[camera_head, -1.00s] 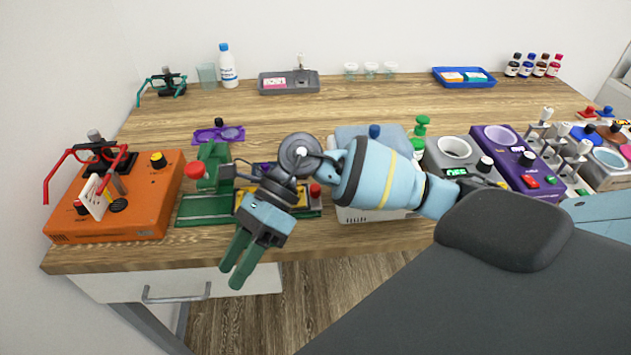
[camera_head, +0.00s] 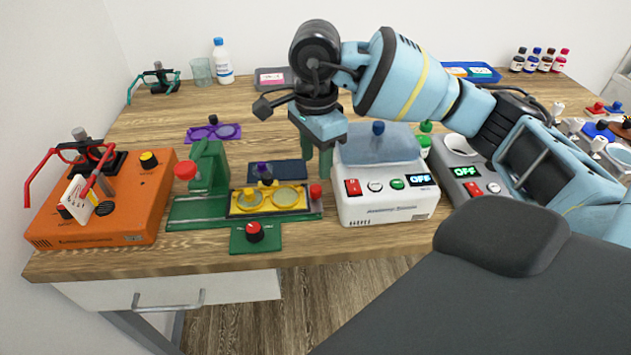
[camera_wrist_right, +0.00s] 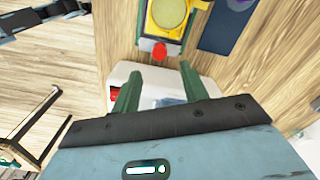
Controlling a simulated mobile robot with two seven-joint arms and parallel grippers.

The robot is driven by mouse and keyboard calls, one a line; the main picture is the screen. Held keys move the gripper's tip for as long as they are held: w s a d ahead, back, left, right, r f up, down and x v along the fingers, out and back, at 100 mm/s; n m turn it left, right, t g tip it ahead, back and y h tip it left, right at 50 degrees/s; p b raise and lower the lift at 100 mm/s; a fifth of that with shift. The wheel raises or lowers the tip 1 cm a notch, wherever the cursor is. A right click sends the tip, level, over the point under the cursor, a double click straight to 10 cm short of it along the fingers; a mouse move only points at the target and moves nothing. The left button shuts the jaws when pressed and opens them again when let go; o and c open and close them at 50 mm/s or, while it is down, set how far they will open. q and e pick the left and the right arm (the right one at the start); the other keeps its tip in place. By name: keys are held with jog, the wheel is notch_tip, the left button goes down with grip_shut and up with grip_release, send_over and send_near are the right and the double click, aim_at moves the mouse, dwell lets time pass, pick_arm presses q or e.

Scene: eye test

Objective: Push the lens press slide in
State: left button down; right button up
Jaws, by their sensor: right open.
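The green lens press (camera_head: 208,170) stands at the table's front, with a red knob on its left side. Its yellow slide (camera_head: 240,207) sticks out to the right of the press on the green rail and carries yellow glasses (camera_head: 286,196). A red knob (camera_head: 315,191) is at the slide's right end; it also shows in the wrist view (camera_wrist_right: 159,50). My right gripper (camera_head: 317,162) is open and empty, pointing down just behind and above that knob, apart from it. In the wrist view the knob lies beyond the gap between the fingers (camera_wrist_right: 158,78). My left gripper is not in view.
A white device (camera_head: 385,208) with a clear blue-grey lid stands close right of the rail. A dark blue tray (camera_head: 278,170) lies behind the slide. An orange device (camera_head: 105,215) is at the left.

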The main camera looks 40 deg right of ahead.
aim_at(316, 187)
notch_tip(316, 187, down, 7)
jog(key=shift+r, duration=0.1)
dwell(0.3)
grip_shut()
